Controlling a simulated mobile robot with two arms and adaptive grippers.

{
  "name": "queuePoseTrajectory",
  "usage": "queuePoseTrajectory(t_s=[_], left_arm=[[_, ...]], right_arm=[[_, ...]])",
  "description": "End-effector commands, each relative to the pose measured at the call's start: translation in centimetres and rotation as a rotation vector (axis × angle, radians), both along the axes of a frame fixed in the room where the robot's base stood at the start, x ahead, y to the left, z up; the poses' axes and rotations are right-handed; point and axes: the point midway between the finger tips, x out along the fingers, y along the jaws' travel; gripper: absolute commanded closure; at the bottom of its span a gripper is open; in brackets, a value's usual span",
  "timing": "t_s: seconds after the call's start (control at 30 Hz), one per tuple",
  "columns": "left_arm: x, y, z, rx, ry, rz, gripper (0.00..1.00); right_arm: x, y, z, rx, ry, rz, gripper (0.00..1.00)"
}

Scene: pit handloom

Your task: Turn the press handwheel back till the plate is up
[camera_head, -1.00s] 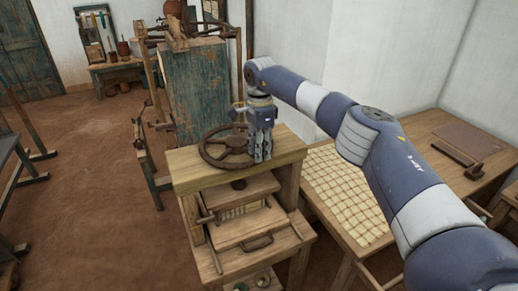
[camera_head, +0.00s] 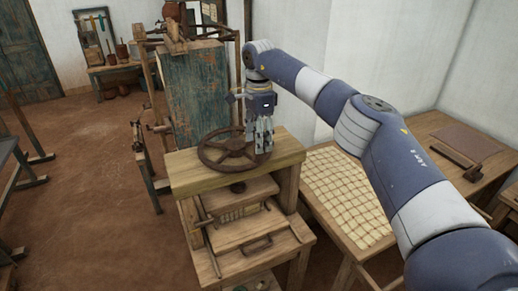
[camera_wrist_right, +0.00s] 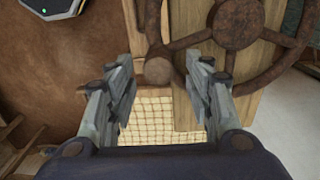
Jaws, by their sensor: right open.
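The press handwheel (camera_head: 232,149), dark brown with spokes, lies flat on top of the wooden press (camera_head: 185,184). My right gripper (camera_head: 263,148) points down over the right side of the wheel rim, open and empty. In the right wrist view, the wheel (camera_wrist_right: 237,24) is at the upper right. Its round handle knob (camera_wrist_right: 158,70) shows between the open fingertips (camera_wrist_right: 163,80), not gripped. My left gripper is out of view.
A table with checked cloth (camera_head: 345,195) stands right of the press, beside a white wall. A weathered blue-green cabinet (camera_head: 192,95) stands behind. The floor on the left (camera_head: 90,190) is mostly open.

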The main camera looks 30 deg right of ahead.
Motion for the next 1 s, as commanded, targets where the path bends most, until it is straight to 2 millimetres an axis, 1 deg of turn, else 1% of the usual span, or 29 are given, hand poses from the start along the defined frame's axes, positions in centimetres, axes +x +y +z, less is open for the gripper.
queuePoseTrajectory(t_s=[0.03, 0.2, 0.3, 0.4, 0.57, 1.0], left_arm=[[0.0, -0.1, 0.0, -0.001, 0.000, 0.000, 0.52], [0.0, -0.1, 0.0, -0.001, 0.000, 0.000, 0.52], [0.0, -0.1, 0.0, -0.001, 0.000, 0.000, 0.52], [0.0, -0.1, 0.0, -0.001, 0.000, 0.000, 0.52], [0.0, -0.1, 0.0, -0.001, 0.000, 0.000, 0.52], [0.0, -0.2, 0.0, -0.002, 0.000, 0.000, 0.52]], right_arm=[[0.1, 0.0, 1.3, 0.000, -0.004, -0.001, 0.52], [0.0, 0.0, 4.7, 0.001, -0.003, -0.002, 0.52], [0.1, -0.1, 6.0, 0.001, -0.003, -0.003, 0.52], [0.0, -0.1, 6.8, 0.000, 0.000, -0.003, 0.52], [0.0, -0.1, 7.3, 0.000, 0.000, -0.002, 0.52], [0.0, 0.0, 7.1, 0.003, -0.001, -0.001, 0.52]])
